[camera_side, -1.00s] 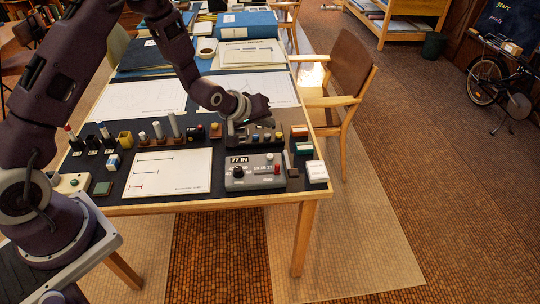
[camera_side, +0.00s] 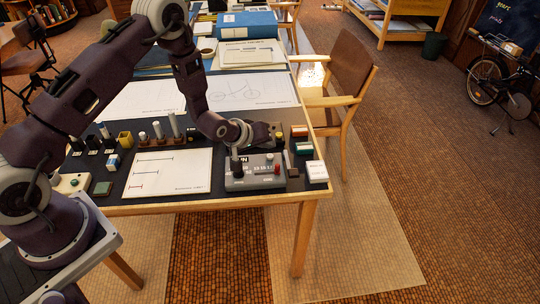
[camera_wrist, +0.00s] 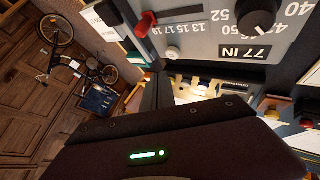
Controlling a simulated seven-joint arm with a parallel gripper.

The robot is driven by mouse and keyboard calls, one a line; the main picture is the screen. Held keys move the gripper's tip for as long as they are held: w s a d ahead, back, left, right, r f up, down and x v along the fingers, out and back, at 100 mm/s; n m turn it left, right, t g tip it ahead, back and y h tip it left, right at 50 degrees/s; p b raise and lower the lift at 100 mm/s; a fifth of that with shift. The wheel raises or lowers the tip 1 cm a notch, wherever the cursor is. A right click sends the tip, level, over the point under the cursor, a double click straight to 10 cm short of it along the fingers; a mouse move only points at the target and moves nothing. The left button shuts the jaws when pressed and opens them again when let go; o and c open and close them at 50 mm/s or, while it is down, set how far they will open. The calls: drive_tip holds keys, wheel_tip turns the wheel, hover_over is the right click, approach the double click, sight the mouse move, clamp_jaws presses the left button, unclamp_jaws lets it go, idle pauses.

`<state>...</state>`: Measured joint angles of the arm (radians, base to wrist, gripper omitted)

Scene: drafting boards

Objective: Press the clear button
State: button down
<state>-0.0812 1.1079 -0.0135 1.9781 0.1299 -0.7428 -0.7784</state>
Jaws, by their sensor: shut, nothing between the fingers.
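A grey counter box (camera_side: 255,180) with a black knob, a red button and a pale button stands near the table's front edge. The red button (camera_side: 277,169) is at its right in the side view; it also shows in the wrist view (camera_wrist: 146,22). The pale round button (camera_wrist: 172,53) sits close to it. I cannot read which button is marked clear. My gripper (camera_side: 238,158) is shut and empty, low over the box's back left, partly covering its label. Contact is unclear.
A white drawing sheet (camera_side: 170,180) lies left of the box. Small white and green boxes (camera_side: 316,171) stand at its right. Several upright pegs and blocks line the table behind the sheet. A wooden chair (camera_side: 340,80) stands at the table's right side.

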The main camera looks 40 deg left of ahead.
sight(277, 153)
drive_tip(key=shift+f, duration=0.75)
drive_tip(key=shift+f, duration=0.1)
idle(1.4)
drive_tip(key=shift+f, duration=0.3)
drive_tip(key=shift+f, duration=0.4)
idle(0.7)
drive_tip(key=shift+r, duration=0.8)
drive_tip(key=shift+r, duration=2.5)
drive_tip(key=shift+r, duration=0.1)
